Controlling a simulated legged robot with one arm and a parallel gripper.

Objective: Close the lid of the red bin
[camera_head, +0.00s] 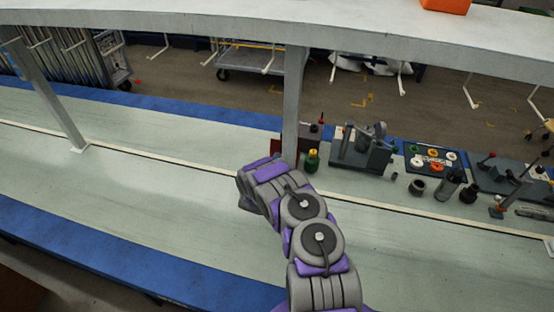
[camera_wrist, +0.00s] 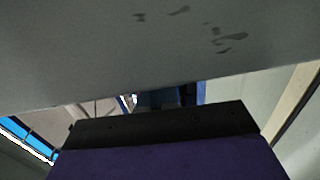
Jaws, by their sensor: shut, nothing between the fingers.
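A dark red piece (camera_head: 276,148) shows just behind my arm, beside the grey post. It may be part of the red bin, but my arm and the post hide most of it, and I cannot make out a lid. My gripper (camera_head: 248,202) is at the far end of my arm, low over the pale bench, just in front of and left of the dark red piece. In the wrist view my gripper (camera_wrist: 160,122) shows as a dark bar with purple below it. It is shut and empty. No red bin shows in the wrist view.
A grey post (camera_head: 292,105) and an overhead shelf (camera_head: 200,22) stand close to my arm. A green bottle (camera_head: 312,161), a grey fixture (camera_head: 362,150) and a parts tray (camera_head: 437,158) are to the right. The bench (camera_head: 150,190) is clear at left. A grey surface (camera_wrist: 130,50) fills the upper wrist view.

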